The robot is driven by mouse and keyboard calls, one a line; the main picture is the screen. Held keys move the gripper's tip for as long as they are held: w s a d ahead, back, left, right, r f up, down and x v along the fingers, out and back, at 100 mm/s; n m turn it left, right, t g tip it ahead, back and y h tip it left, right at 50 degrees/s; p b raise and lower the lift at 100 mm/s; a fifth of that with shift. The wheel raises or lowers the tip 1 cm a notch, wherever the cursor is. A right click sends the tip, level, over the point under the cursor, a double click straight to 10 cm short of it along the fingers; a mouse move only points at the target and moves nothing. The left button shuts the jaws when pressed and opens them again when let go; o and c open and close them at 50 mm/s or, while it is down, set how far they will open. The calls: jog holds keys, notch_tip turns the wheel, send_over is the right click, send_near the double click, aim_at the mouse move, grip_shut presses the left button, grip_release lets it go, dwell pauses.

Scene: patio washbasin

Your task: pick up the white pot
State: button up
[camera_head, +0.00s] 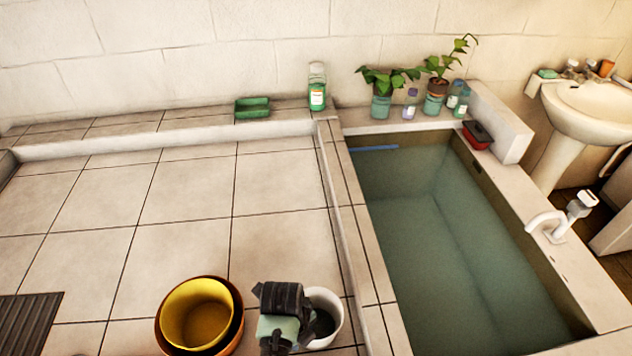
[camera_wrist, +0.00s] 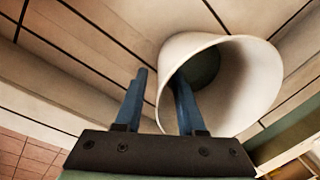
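The white pot (camera_head: 338,318) stands on the tiled floor at the bottom middle of the head view, just left of the basin's edge. My gripper (camera_head: 303,322) is at its left side and hides part of it. In the wrist view the pot (camera_wrist: 255,85) is large, with its mouth and dark inside showing. My gripper's two blue fingers (camera_wrist: 160,80) are apart there. One finger is inside the mouth and the other is outside, with the pot's wall between them. A gap shows between the outer finger and the wall.
A yellow pot (camera_head: 197,312) inside an orange-brown one stands left of my gripper. The water-filled basin (camera_head: 430,230) lies to the right behind a raised edge. A dark grate (camera_head: 28,322) is at the lower left. The floor behind the pots is clear.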

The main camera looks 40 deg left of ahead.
jog(key=shift+f, duration=0.95)
grip_shut()
dwell(0.7)
